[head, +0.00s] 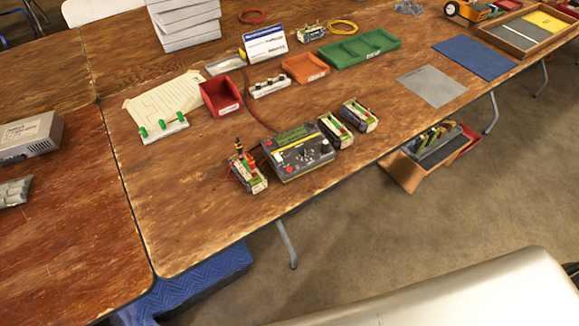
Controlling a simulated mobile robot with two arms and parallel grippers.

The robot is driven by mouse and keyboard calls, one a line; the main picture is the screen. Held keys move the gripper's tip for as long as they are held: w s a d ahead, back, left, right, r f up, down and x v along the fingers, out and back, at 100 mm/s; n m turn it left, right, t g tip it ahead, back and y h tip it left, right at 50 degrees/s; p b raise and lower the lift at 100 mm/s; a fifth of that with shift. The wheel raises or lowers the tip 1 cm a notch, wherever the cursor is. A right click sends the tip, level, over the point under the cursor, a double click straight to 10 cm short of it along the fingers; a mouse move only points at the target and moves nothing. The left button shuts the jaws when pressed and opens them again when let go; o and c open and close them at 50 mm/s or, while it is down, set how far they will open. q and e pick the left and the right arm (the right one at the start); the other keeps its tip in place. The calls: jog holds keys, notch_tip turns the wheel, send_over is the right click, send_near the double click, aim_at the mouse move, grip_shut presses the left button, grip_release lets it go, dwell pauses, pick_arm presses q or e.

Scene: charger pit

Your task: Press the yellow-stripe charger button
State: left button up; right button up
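A dark grey charger (287,164) sits on the wooden table near its front edge. It has a yellow stripe along its top, a green panel, and small knobs or buttons in dark and red. The buttons are too small to tell apart. A battery pack (246,173) with red and yellow plugs stands at its left, with red wires beside it. Two more battery packs, one nearer (336,131) and one farther (358,115), stand at its right. Neither of my grippers is in view.
Behind the charger are a red bin (221,97), an orange tray (305,68) and a green tray (358,48). A paper sheet (165,103) lies at left. The table front right of the charger is bare. A cardboard box (402,171) stands on the floor below.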

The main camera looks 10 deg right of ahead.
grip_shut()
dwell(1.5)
